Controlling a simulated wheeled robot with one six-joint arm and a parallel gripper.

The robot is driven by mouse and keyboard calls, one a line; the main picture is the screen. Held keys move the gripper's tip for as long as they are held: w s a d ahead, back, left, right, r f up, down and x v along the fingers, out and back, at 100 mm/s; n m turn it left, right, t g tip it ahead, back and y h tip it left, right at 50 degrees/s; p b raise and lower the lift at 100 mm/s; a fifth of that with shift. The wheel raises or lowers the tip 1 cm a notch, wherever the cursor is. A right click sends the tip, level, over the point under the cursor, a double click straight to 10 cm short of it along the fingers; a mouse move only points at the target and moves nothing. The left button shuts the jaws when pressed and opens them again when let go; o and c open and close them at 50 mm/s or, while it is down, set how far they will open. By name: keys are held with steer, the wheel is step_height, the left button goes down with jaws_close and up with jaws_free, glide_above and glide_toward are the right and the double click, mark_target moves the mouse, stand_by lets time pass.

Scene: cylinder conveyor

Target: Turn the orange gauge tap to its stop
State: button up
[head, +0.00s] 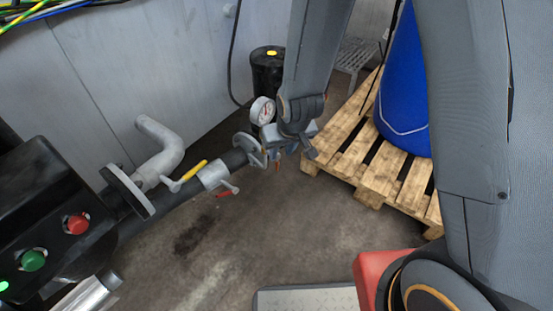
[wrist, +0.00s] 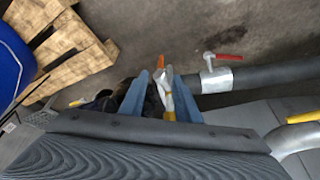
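The orange gauge tap (head: 278,168) shows as a small orange tip below the pressure gauge (head: 262,111), at the end of the dark pipe. In the wrist view the orange tap (wrist: 161,62) points up between the fingertips, nearer the right finger. My gripper (head: 291,150) is at the pipe end, beside the gauge, and hides most of the tap in the head view. In the wrist view my gripper (wrist: 157,76) has its two blue-grey fingers apart, one on each side of the tap. I cannot tell whether either finger touches it.
A yellow-handled lever (head: 191,175) and a red-handled lever (head: 223,194) sit on the same pipe, left of my gripper. A wooden pallet (head: 340,155) with a blue drum (head: 405,100) stands to the right. A black container (head: 268,75) stands behind.

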mark_target(278, 159)
steer(key=b+x, duration=0.1)
steer(key=x, duration=0.8)
steer(key=shift+w+a+f, duration=0.1)
steer(key=shift+a, duration=0.05)
jaws_close()
